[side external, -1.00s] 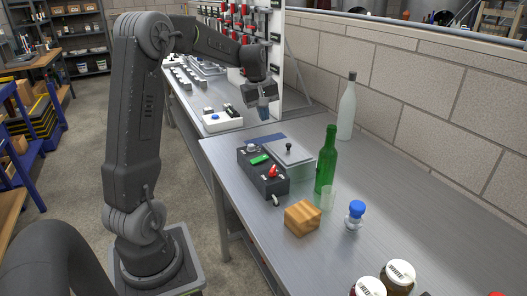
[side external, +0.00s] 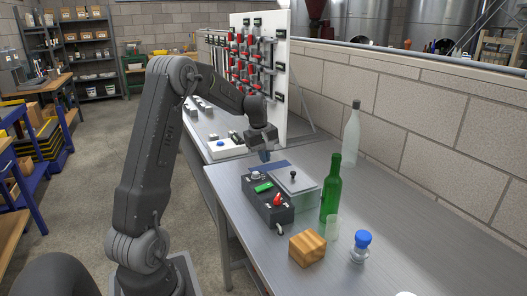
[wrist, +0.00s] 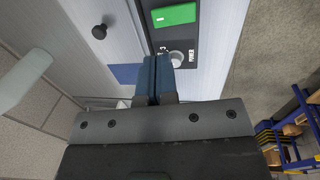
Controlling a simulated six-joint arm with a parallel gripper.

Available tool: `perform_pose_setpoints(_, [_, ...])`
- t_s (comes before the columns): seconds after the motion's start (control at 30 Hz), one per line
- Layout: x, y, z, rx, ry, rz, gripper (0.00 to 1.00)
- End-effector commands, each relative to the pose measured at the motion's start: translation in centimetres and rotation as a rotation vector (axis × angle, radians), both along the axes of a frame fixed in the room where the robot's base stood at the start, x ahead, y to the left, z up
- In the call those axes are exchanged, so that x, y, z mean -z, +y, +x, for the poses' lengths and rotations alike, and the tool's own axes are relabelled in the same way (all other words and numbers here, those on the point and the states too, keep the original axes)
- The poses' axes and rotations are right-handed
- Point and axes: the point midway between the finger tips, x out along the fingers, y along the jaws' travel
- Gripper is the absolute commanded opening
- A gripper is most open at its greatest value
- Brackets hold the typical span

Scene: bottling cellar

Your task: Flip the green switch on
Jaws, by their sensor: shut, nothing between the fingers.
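A dark control box (side external: 281,214) stands on the metal bench. The green switch (side external: 263,188) is a flat green piece on its top. A red switch (side external: 277,199) and a pale round knob (side external: 256,176) are on the same top. In the wrist view the green switch (wrist: 174,15) lies at the top edge, beyond the knob. I cannot tell which way the switch is set. My gripper (side external: 265,156) is shut and empty, with blue fingers pointing down above the knob end of the box. In the wrist view its fingers (wrist: 158,68) partly cover the knob.
A lidded clear container (side external: 300,190) stands right beside the box. A green bottle (side external: 330,190), a small glass (side external: 332,228), a wooden block (side external: 307,248) and a blue-capped jar (side external: 361,247) stand further right and in front. A blue flat patch (wrist: 127,73) lies behind the box.

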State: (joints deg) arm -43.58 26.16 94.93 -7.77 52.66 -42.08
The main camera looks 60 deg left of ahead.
Motion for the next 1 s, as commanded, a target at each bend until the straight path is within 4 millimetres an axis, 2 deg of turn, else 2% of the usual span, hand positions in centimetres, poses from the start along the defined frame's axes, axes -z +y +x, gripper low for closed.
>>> perform_pose_setpoints(0.03, [1.3, -0.1, 0.2, 0.002, 0.004, -0.004, 0.00])
perform_pose_setpoints(0.2, [4.7, -0.1, 0.7, 0.002, 0.003, -0.004, 0.00])
perform_pose_setpoints(0.4, [7.7, -0.1, 1.2, 0.001, 0.001, -0.002, 0.00])
perform_pose_setpoints(0.6, [9.0, 0.0, 1.4, 0.001, -0.001, -0.001, 0.00])
perform_pose_setpoints(1.0, [9.2, 0.0, 1.5, 0.002, 0.007, -0.001, 0.00])
